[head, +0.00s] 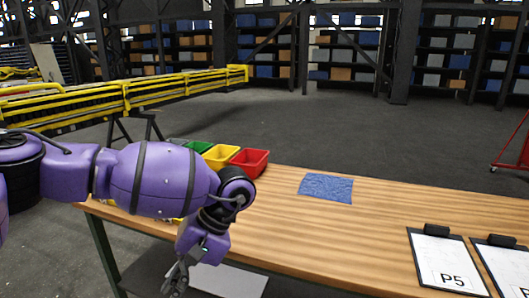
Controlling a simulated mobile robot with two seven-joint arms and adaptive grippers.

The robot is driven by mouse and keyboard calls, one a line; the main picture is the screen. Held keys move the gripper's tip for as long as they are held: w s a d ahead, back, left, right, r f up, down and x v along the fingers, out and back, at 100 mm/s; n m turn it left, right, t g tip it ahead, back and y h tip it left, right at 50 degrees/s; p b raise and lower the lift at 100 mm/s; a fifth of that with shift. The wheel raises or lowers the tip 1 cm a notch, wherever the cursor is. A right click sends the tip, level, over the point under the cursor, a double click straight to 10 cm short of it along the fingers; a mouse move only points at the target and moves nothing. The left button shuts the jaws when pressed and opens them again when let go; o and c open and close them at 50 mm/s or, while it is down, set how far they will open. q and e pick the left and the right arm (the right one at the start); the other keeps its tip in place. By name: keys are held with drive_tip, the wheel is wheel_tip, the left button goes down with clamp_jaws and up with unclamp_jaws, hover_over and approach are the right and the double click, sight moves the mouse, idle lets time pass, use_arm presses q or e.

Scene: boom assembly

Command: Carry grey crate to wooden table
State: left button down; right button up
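The wooden table (270,228) runs from the middle to the lower right in the head view. My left arm reaches in from the left across the table's left end. My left gripper (177,282) points down near the table's front edge, at the bottom of the view. Its fingers are small and dark, and I cannot tell how far apart they are. A pale grey flat surface (232,281) shows just right of the gripper, below the tabletop edge. I cannot tell whether it is part of the grey crate. No whole grey crate is in view. My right gripper is out of view.
Red (250,162), yellow (221,156) and green (200,147) bins stand at the table's far left corner. A blue cloth (326,187) lies on the table. Two clipboards, one marked P5 (446,262), lie at the right. The middle of the tabletop is clear. Yellow railing (150,92) stands behind.

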use_arm(q)
drive_tip(key=m, duration=0.1)
drive_tip(key=r+t, duration=0.1)
drive_tip(key=m, duration=0.1)
drive_tip(key=shift+w+d+r+m, duration=0.3)
drive_tip(key=shift+d, duration=0.05)
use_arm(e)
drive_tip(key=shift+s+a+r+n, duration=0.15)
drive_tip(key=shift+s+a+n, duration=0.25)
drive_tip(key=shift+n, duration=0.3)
